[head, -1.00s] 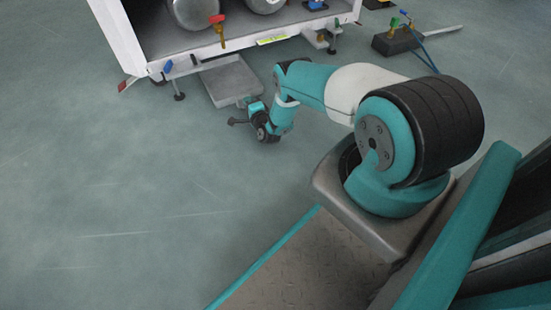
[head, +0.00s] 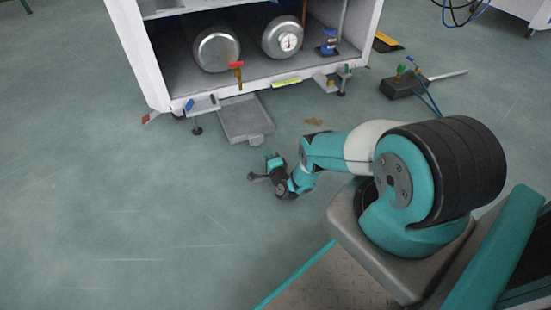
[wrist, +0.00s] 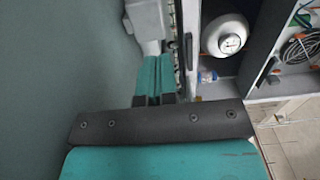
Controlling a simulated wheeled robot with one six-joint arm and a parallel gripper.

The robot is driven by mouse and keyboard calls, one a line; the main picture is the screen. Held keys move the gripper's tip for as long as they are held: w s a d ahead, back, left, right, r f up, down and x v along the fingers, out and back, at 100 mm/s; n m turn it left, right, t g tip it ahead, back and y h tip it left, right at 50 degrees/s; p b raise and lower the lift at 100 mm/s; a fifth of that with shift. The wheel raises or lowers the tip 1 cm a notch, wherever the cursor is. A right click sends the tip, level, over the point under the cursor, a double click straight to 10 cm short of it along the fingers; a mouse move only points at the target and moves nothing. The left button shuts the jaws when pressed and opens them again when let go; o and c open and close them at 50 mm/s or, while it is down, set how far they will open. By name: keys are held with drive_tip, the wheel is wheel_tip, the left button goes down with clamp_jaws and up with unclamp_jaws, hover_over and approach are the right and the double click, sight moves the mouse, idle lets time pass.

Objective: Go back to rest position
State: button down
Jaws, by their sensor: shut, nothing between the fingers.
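My gripper (head: 254,177) is at the end of my teal and white arm, low over the floor in front of the cabinet and apart from the grey tray (head: 240,137). The wrist view shows its two teal fingers (wrist: 154,65) side by side, shut with nothing between them. The arm is bent and reaches left from my base in the head view.
The white cabinet (head: 134,52) stands open at the back, with two metal cylinders (head: 215,52) and a blue container (head: 328,42) inside. A red-handled valve (head: 236,72) is on its front edge. A dark block (head: 404,85) lies right of it. The left floor is clear.

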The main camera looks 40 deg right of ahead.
drive_tip(key=p+v, duration=0.2)
drive_tip(key=v, duration=0.2)
drive_tip(key=shift+s+d+r, duration=0.1)
drive_tip(key=shift+s+r, duration=0.05)
drive_tip(key=shift+s+a+p, duration=0.25)
drive_tip(key=shift+s+p, duration=0.2)
drive_tip(key=shift+s, duration=0.15)
